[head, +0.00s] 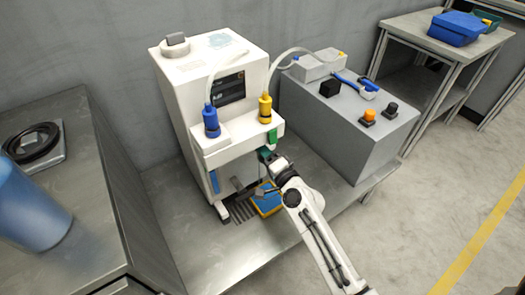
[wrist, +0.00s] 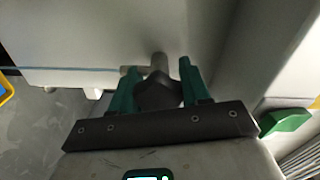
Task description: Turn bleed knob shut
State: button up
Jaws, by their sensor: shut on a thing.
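The bleed knob (wrist: 158,94) is a dark, lobed knob on a short pale stem, in the middle of the wrist view. It sits on the front of the white machine (head: 190,95). My gripper (wrist: 157,76) has green fingers, one on each side of the knob, and is shut on it. In the head view my gripper (head: 268,156) is at the machine's front, below the yellow-capped bottle (head: 265,108), and hides the knob there. Whether the knob is fully turned cannot be told.
A blue bottle (head: 211,122) stands on the machine's ledge. A green part (head: 273,137) is just above my gripper. A blue and yellow tray (head: 267,202) is below it. A grey cabinet (head: 345,125) with several items stands right. Bare bench lies in front.

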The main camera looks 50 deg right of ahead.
jog(key=m+p, duration=0.1)
jog(key=m, duration=0.3)
jog(key=shift+m, duration=0.4)
jog(key=shift+f, duration=0.1)
jog(key=o, duration=1)
jog(key=shift+s, duration=0.1)
jog(key=b+v, duration=0.1)
jog(key=v, duration=0.9)
jog(key=shift+s+b, duration=0.3)
jog(key=shift+s, duration=0.05)
